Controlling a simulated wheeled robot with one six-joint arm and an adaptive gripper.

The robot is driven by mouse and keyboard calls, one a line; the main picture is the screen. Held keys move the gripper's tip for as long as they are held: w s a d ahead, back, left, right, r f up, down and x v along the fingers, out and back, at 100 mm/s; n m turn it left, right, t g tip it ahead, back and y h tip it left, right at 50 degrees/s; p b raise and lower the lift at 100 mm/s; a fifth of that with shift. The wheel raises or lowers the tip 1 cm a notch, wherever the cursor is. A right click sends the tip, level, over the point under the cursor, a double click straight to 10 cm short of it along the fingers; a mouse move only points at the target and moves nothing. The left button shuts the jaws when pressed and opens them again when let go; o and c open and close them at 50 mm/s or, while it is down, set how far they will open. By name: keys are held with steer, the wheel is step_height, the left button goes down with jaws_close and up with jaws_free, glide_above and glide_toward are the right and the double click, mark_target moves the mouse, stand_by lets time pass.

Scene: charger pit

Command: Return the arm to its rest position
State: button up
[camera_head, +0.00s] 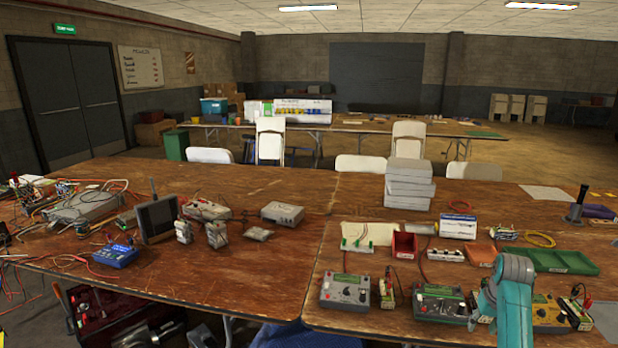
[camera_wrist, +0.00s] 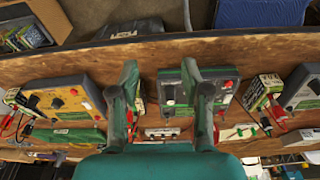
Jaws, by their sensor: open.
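My gripper (camera_wrist: 160,75) shows in the wrist view with its two teal-green fingers spread apart and nothing held between them. The fingers point toward the table's near edge, over a grey charger (camera_wrist: 212,88); I cannot tell their height above it. The middle grey charger (camera_head: 440,302) lies just left of the arm. A yellow-faced charger (camera_head: 548,316) is partly hidden behind the arm.
Another grey charger (camera_head: 345,291) stands at the wooden table's (camera_head: 375,325) front edge. A green tray (camera_head: 555,261), a red bin (camera_head: 404,246) and stacked white boxes (camera_head: 409,185) stand behind the chargers. Wires and electronics crowd the left table. A blue thing (camera_wrist: 262,12) lies below the edge.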

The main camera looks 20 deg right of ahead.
steer(key=s+a+f+n+t+h, duration=0.1)
steer(key=s+a+f+t, duration=0.1)
steer(key=a+f, duration=0.85)
steer(key=s+a+f+n+t+h, duration=0.1)
steer(key=s+a+f+t, duration=0.1)
steer(key=a+f, duration=0.9)
steer(key=s+a+n+t, duration=0.1)
steer(key=s+a+t, duration=0.1)
steer(key=s+a, duration=0.65)
steer(key=s+a+r+n+t+y, duration=0.1)
steer(key=s+a+r+t, duration=0.15)
steer(key=s+a, duration=0.45)
steer(key=s+a+r+n+t, duration=0.1)
steer(key=s+a+r, duration=0.2)
steer(key=s+a, duration=0.35)
steer(key=s+a+r+n+t+y, duration=0.1)
steer(key=s+a+r, duration=0.1)
steer(key=s+r, duration=0.4)
steer(key=s+a+r+n+t+y, duration=0.1)
steer(key=s+a+r+t, duration=0.1)
steer(key=s+r, duration=0.4)
steer(key=shift+s+a+r, duration=0.3)
steer(key=shift+s+r, duration=0.05)
steer(key=shift+r, duration=2.5)
steer(key=shift+t, duration=0.25)
